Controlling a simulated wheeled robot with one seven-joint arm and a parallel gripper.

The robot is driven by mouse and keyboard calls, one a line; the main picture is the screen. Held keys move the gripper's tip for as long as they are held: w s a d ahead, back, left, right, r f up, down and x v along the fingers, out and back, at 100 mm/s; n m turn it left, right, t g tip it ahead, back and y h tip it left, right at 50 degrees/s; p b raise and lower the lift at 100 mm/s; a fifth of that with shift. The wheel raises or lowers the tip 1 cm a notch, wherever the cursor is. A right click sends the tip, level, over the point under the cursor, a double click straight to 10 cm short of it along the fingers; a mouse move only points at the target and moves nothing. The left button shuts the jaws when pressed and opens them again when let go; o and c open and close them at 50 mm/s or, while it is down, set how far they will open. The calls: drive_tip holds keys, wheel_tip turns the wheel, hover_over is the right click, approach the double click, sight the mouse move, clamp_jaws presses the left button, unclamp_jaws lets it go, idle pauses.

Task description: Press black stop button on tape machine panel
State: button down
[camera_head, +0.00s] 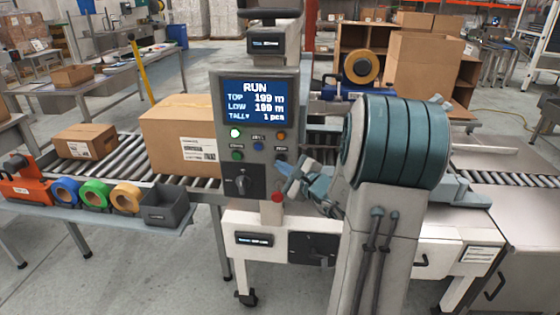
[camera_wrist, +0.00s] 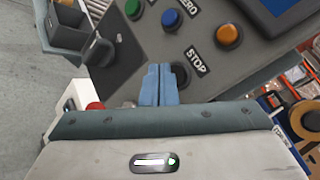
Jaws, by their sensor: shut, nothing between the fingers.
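The tape machine panel (camera_head: 228,170) stands upright, with a lit screen (camera_head: 256,103) reading RUN. The black stop button (camera_wrist: 179,75) sits beside the STOP label (camera_wrist: 196,62) in the wrist view and is partly hidden by my fingers. My gripper (camera_wrist: 158,70) is shut and empty, its blue fingertips just left of the button. I cannot tell whether they touch the panel. In the head view, my gripper (camera_head: 287,173) is at the lower right of the panel, just below the small STOP label (camera_head: 281,148).
Nearby are an orange button (camera_wrist: 228,35), a blue button (camera_wrist: 170,18), a green button (camera_wrist: 132,8) and a rotary knob (camera_wrist: 98,50). A red button (camera_head: 277,196) juts out below the panel. A cardboard box (camera_head: 180,130) sits on the roller conveyor at left.

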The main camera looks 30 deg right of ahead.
drive_tip(key=shift+w+d, duration=0.2)
drive_tip(key=shift+w, duration=0.05)
drive_tip(key=shift+w+d+b, duration=0.25)
drive_tip(key=shift+w+b, duration=0.1)
drive_tip(key=shift+b, duration=0.05)
idle(0.6)
drive_tip(key=shift+s+a, duration=0.1)
drive_tip(key=shift+s, duration=0.05)
drive_tip(key=shift+s+a+b, duration=0.4)
drive_tip(key=shift+s+b, duration=0.1)
drive_tip(key=shift+s, duration=0.05)
drive_tip(key=shift+s+a+f+b, duration=0.1)
drive_tip(key=shift+s+a+b, duration=0.25)
drive_tip(key=shift+s, duration=0.15)
drive_tip(key=s+a, duration=0.1)
drive_tip(key=s+a+b, duration=0.1)
drive_tip(key=s, duration=0.1)
drive_tip(key=shift+s, duration=0.1)
idle(0.8)
